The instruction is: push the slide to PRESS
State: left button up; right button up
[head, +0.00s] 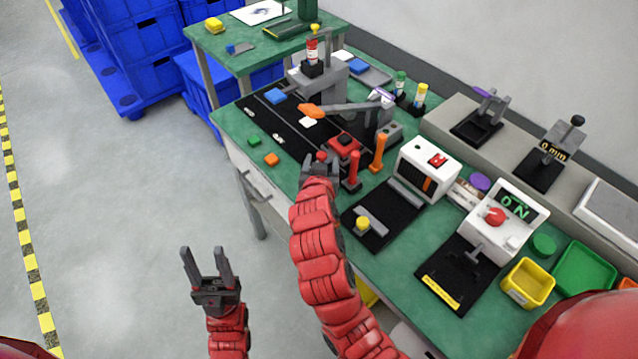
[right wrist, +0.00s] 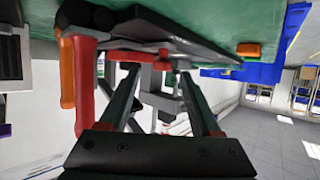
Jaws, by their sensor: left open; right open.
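A black board (head: 262,112) with light lines and small white markings lies on the green bench; the markings are too small to read. A blue block (head: 275,96) and a white piece (head: 308,121) sit on it. I cannot tell for sure which part is the slide. My right gripper (head: 320,159) is open at the board's near end, beside the red button box (head: 344,146) and the red lever (head: 353,172). In the right wrist view its open fingers (right wrist: 160,78) have grey and red parts behind them. My left gripper (head: 205,252) is open and empty over the floor.
An orange-tipped grey arm (head: 345,109) reaches across the board. An orange lever (head: 378,152) stands right of the red one. Green (head: 254,141) and orange (head: 271,159) blocks lie by the left edge. White machines (head: 428,168) and bins (head: 528,284) fill the right.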

jog(key=v, duration=0.6)
jog(key=shift+s+a+b, duration=0.15)
jog(key=shift+s+b, duration=0.15)
jog(key=shift+b, duration=0.1)
jog(key=d+p+v, duration=0.1)
jog(key=p+v, duration=0.7)
jog(key=p, duration=0.2)
jog(key=shift+s+a+r, duration=0.15)
jog(key=shift+s+a, duration=0.2)
jog(key=shift+a, duration=0.05)
